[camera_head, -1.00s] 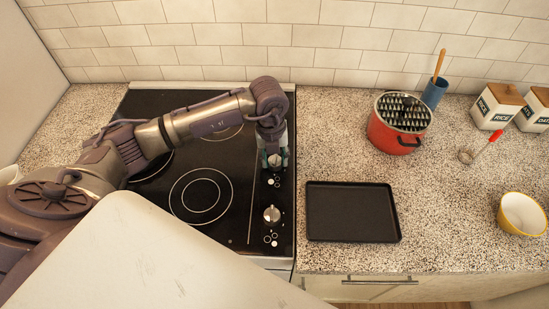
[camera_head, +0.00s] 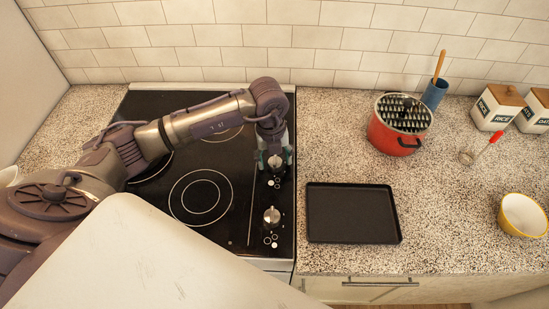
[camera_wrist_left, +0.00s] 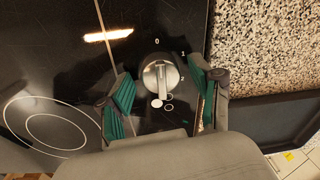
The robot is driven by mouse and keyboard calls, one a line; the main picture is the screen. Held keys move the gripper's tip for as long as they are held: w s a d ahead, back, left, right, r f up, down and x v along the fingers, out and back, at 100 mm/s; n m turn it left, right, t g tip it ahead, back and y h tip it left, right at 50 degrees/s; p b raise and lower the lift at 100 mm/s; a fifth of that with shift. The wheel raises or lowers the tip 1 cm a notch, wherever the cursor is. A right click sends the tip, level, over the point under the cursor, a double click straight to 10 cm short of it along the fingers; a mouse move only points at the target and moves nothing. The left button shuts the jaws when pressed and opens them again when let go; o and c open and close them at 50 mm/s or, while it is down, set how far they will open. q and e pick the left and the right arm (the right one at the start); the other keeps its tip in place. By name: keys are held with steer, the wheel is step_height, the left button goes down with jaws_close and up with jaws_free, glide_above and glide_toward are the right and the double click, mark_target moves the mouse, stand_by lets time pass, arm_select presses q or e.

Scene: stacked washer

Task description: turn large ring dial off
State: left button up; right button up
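A silver dial (camera_wrist_left: 160,76) sits on the black stove panel in the left wrist view, with the marks 0, 1 and 2 around it. Its grip bar points down in that view, towards a white dot and a small ring. The head view also shows this dial (camera_head: 275,161), the farther of two in the panel. My left gripper (camera_wrist_left: 158,68) is open, its teal fingers on either side of the dial with visible gaps. In the head view, my left gripper (camera_head: 275,156) is over the dial from behind. A second silver dial (camera_head: 271,215) stands nearer, clear of the gripper. My right gripper is not in view.
The black glass cooktop (camera_head: 225,240) lies under my left arm. On the right counter are a black tray (camera_head: 352,213), a red pot (camera_head: 396,137), a blue utensil cup (camera_head: 434,94), white canisters (camera_head: 495,108) and a yellow bowl (camera_head: 523,214). A tiled wall (camera_head: 290,40) closes the back.

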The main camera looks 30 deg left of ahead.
mark_target(272, 162)
arm_select(q)
step_height(272, 162, up, 12)
steer(key=shift+s+a, duration=0.25)
steer(key=shift+a, duration=0.05)
stand_by(0.4)
steer(key=shift+f, duration=0.1)
stand_by(0.3)
